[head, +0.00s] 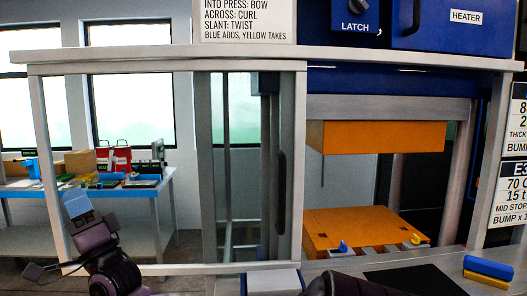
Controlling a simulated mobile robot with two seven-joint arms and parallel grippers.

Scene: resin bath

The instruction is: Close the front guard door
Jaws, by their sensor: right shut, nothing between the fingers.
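The front guard door (301,150) is a grey-framed clear panel under the top rail, standing to the left of the press opening. A dark upright handle (281,190) is near its right edge. The opening to its right is uncovered, showing the orange upper block (375,137) and orange lower block (365,227). My right gripper (78,203), dark with blue-grey fingers, is shut and empty at the left post of the frame. It overlaps the post in the picture; I cannot tell whether they touch. My left gripper is not in view.
A blue latch box (355,15) and heater box (440,25) sit above the rail. A bench (170,185) with several items stands behind at left. A blue and yellow block (488,268) lies at front right, beside a black mat (412,280).

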